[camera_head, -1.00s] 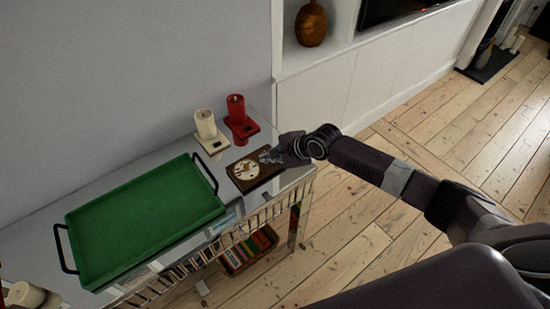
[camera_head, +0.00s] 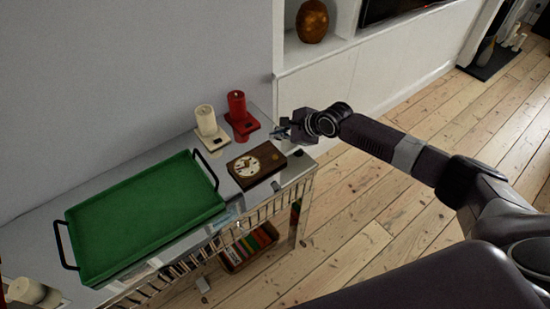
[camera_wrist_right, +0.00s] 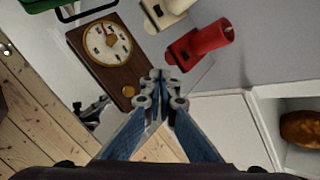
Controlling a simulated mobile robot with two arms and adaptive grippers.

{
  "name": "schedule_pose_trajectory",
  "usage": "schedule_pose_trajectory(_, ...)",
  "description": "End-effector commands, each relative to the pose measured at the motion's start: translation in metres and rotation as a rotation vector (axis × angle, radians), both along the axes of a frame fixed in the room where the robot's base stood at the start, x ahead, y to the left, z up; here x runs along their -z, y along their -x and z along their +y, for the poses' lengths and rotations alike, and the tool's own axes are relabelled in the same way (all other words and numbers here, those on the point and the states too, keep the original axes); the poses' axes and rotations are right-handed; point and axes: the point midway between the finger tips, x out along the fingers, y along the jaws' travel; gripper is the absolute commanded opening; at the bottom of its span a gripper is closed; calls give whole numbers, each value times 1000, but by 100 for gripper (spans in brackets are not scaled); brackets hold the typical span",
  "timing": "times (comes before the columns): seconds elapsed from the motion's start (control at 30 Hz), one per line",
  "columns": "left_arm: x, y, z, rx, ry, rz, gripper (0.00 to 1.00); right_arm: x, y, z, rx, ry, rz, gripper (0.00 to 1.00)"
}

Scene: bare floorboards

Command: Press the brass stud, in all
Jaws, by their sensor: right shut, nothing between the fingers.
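A dark wooden box (camera_head: 270,165) with a round cream dial (camera_head: 246,166) lies on the console table. The box also shows in the right wrist view (camera_wrist_right: 110,77), where the small round brass stud (camera_wrist_right: 128,91) sits at the end of its top nearest my gripper. I cannot tell whether the stud is pressed in. My right gripper (camera_head: 276,133) is shut and empty, beyond the right end of the box in the head view and apart from it. Its closed fingertips show in the wrist view (camera_wrist_right: 159,79), beside the box. My left gripper is not in view.
A green tray (camera_head: 140,215) takes up the table's left part. A cream candle (camera_head: 206,121) and a red candle (camera_head: 237,106) on stands are behind the box. A basket (camera_head: 250,246) sits below the table. Floorboards (camera_head: 350,220) are clear to the right.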

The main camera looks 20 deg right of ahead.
Motion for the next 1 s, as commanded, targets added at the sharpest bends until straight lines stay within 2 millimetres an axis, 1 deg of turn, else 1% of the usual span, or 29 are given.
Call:
schedule_pose_trajectory(0.03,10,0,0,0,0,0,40,8,0,0,-1,1,0,0)
schedule_pose_trajectory(0.57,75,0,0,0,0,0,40,61,0,0,0,1,0,0)
schedule_pose_trajectory(0.73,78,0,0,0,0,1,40,76,0,1,-1,-2,2,0)
schedule_pose_trajectory(0.83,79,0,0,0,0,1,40,80,0,0,0,0,0,0)
schedule_pose_trajectory(1.0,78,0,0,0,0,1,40,80,0,0,-1,1,0,0)
